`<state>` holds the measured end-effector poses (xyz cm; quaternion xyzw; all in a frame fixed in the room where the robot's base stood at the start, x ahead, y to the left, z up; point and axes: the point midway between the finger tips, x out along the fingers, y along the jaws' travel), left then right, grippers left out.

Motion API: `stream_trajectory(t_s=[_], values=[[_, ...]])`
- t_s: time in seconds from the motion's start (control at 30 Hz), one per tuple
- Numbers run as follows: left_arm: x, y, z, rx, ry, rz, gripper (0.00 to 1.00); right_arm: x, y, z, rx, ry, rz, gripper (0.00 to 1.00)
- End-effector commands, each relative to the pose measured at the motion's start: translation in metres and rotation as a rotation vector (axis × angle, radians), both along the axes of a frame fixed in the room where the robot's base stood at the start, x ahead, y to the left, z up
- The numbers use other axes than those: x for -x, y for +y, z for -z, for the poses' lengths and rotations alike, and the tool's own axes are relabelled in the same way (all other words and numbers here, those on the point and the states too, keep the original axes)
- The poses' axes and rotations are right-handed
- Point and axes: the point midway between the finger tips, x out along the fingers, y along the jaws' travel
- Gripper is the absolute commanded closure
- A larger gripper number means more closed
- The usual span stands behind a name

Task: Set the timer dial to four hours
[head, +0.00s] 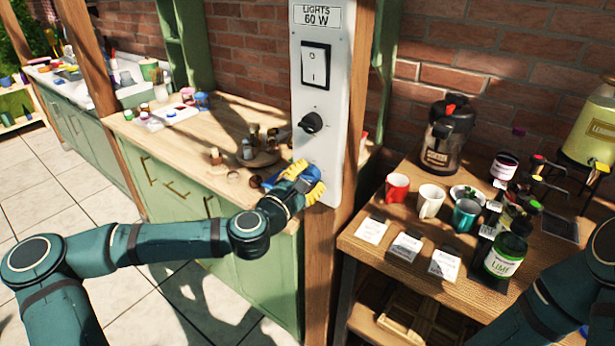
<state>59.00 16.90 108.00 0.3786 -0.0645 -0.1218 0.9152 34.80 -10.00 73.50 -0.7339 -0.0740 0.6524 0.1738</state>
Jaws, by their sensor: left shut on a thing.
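A pale control panel (345,110) is fixed to a wooden post. My left gripper (308,182), with yellow finger pads, is at the lower part of the panel, below the black knob. It is shut on what seems to be the timer dial there. The gripper hides that dial, so its pointer and setting cannot be read. My right arm shows at the lower right; its gripper is out of the frame.
A wooden side table (385,258) at the right holds cups, cards, bottles and a dark urn (448,135). A wood-topped green cabinet (195,180) with small items stands behind my left arm. The tiled floor at the left is clear.

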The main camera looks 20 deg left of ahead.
Motion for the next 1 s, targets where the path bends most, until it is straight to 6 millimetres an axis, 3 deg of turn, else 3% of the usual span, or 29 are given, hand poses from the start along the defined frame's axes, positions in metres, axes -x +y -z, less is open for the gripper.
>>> stream_trajectory(t_s=[1.0], values=[[-0.0011, 0.0012, 0.0002, -0.913, -0.331, -0.002, 0.98, -0.0012, -0.0002, 0.0072, 0.0, -0.003, 0.0, 1.0]])
